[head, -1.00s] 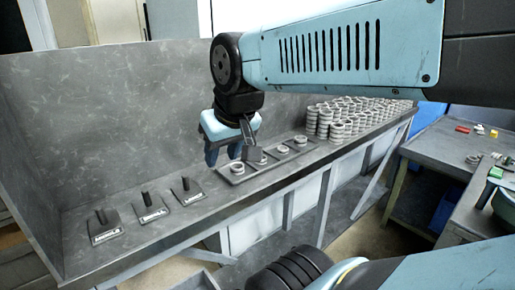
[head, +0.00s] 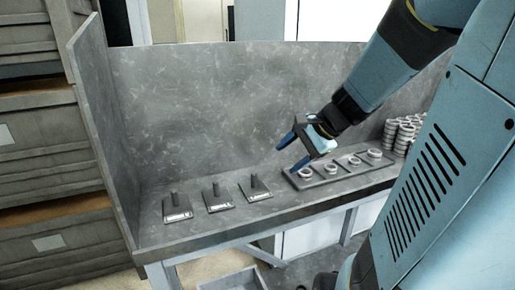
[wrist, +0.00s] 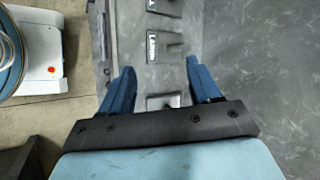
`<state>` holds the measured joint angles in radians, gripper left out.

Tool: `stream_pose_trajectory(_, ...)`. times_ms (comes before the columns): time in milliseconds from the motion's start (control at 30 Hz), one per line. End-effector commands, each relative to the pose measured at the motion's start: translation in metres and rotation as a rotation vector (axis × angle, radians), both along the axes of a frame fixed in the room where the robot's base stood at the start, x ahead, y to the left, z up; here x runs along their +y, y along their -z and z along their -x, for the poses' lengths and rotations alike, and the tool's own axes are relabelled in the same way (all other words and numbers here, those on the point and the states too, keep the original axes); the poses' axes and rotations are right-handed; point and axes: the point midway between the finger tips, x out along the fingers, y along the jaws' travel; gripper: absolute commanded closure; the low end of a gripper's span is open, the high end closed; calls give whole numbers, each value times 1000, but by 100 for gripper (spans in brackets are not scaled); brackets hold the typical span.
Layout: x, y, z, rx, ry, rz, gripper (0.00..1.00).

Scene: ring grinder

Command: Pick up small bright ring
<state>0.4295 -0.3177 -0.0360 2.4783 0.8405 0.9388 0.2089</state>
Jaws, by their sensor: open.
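Several grey-white rings sit in a dark tray (head: 340,176) on the grey bench. The leftmost ring (head: 305,173) is beside my gripper (head: 292,152), with another ring (head: 331,168) to its right, then a ring (head: 354,161) and a ring (head: 375,154). I cannot tell from these frames which one is the small bright ring. My gripper is open and empty, above the bench near the tray's left end. In the wrist view its two blue fingers (wrist: 162,82) are spread, with a post stand (wrist: 165,45) beyond them. No ring shows there.
Post stands with labels stand left of the tray: one at left (head: 176,208), one in the middle (head: 217,196), one at right (head: 255,188). Stacked rings (head: 400,135) are at the right. A grey wall (head: 220,100) closes the back of the bench.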

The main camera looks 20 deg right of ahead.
Motion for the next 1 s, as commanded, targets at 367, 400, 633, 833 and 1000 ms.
stream_pose_trajectory(367,-147,42,-63,42,786,-614,37)
stream_pose_trajectory(400,-168,48,-65,36,872,-675,37)
stream_pose_trajectory(633,-279,85,-52,-30,1297,-975,37)
stream_pose_trajectory(833,-331,106,-32,-83,1492,-1106,37)
stream_pose_trajectory(1000,-342,115,-37,-96,1529,-1132,37)
